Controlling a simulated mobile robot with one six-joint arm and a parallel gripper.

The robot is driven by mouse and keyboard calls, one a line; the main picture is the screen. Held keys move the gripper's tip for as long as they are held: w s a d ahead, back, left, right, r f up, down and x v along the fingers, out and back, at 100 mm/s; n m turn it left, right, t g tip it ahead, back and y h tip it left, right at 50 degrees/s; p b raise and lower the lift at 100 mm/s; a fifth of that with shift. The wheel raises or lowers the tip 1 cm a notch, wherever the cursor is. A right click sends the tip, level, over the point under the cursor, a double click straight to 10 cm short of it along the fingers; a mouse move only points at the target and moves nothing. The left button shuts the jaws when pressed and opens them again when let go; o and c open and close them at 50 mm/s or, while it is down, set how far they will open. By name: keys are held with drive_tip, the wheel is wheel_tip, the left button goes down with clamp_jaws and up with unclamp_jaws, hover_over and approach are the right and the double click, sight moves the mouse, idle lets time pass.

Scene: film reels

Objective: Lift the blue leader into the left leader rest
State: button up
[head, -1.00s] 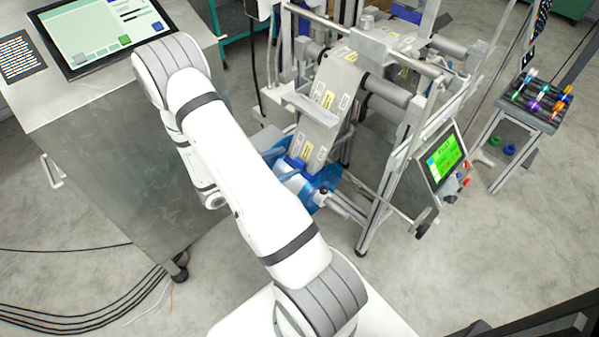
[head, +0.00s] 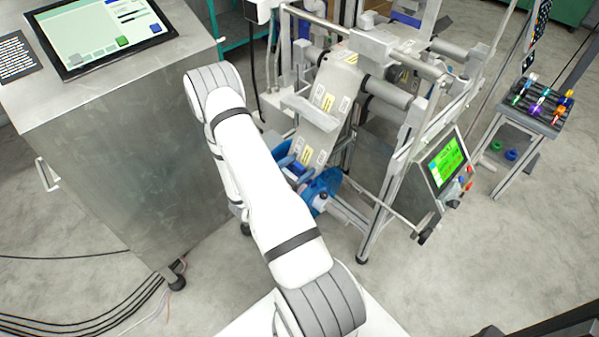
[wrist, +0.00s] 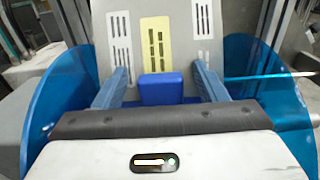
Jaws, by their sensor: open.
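The blue leader (wrist: 162,88) is a small dark blue block at the lower end of a pale film strip (wrist: 194,62) in the wrist view. My gripper (wrist: 160,74) is open, with one blue-grey finger on each side of the block and gaps between. The leader also shows as dark blue in the head view (head: 295,170), partly hidden by my arm. Translucent blue reel discs (wrist: 56,100) flank the fingers. I cannot tell which part is the left leader rest.
The film machine's frame (head: 400,160) rises right of my arm, with a green screen (head: 446,162). A steel cabinet (head: 120,150) stands at left. A small stand (head: 535,110) with coloured items is at far right. Open floor lies between.

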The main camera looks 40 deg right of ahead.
drive_tip(key=shift+d, duration=0.25)
drive_tip(key=shift+c, duration=0.5)
drive_tip(key=c, duration=1.1)
